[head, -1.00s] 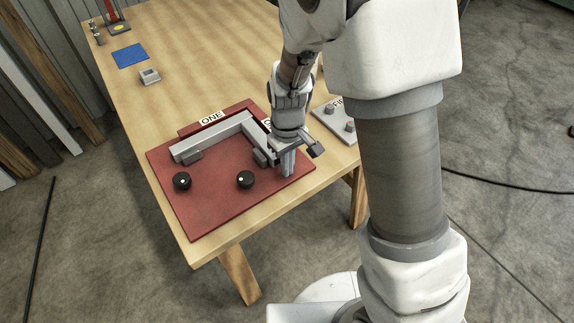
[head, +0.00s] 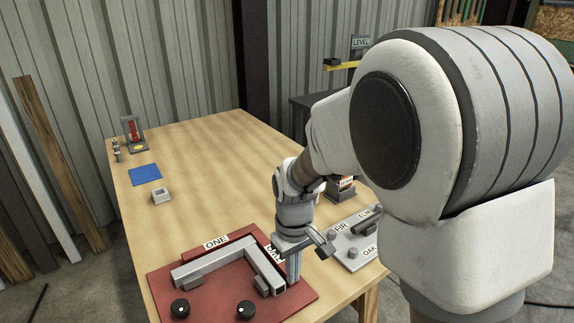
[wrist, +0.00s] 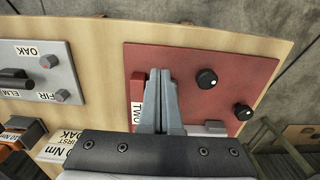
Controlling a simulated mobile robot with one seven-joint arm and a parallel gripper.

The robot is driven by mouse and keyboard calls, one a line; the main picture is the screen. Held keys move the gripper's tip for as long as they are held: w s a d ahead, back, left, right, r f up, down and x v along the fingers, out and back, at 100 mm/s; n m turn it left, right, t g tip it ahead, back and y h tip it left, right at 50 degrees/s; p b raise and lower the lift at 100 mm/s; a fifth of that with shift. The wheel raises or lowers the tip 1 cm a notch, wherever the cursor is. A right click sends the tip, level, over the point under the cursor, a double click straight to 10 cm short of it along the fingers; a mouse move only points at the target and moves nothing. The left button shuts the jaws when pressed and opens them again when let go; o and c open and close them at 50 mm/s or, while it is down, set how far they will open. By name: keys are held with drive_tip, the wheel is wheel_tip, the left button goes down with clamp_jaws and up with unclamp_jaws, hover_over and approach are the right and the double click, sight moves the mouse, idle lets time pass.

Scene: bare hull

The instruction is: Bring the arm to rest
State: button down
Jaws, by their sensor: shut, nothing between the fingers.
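My gripper (head: 293,272) points down over the right part of a red panel (head: 214,292) on the wooden table, beside the grey bar. Its fingers are shut and empty. In the wrist view the fingers (wrist: 160,75) lie together over the red panel (wrist: 190,62), close to the label TWO. Whether the fingertips touch the panel cannot be told. My arm reaches in from the right of the head view and hides part of the table.
The red panel has black knobs (head: 180,308) and a grey bar (head: 205,268). A grey panel (head: 345,252) labelled FIR, ELM and OAK lies to the right. A blue square (head: 145,173) and small grey box (head: 161,195) lie farther back. The table middle is clear.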

drive_tip(key=s+d+r+m+t+p, duration=0.2)
drive_tip(key=s+d+r, duration=0.4)
drive_tip(key=r, duration=0.5)
drive_tip(key=s+d+r+m+t+p, duration=0.3)
drive_tip(key=s+d+r, duration=0.3)
drive_tip(key=s+r, duration=0.3)
drive_tip(key=shift+s+d+r+m+t, duration=0.2)
drive_tip(key=shift+r+m+t, duration=0.1)
drive_tip(key=shift+r+m, duration=0.6)
drive_tip(key=shift+a, duration=0.2)
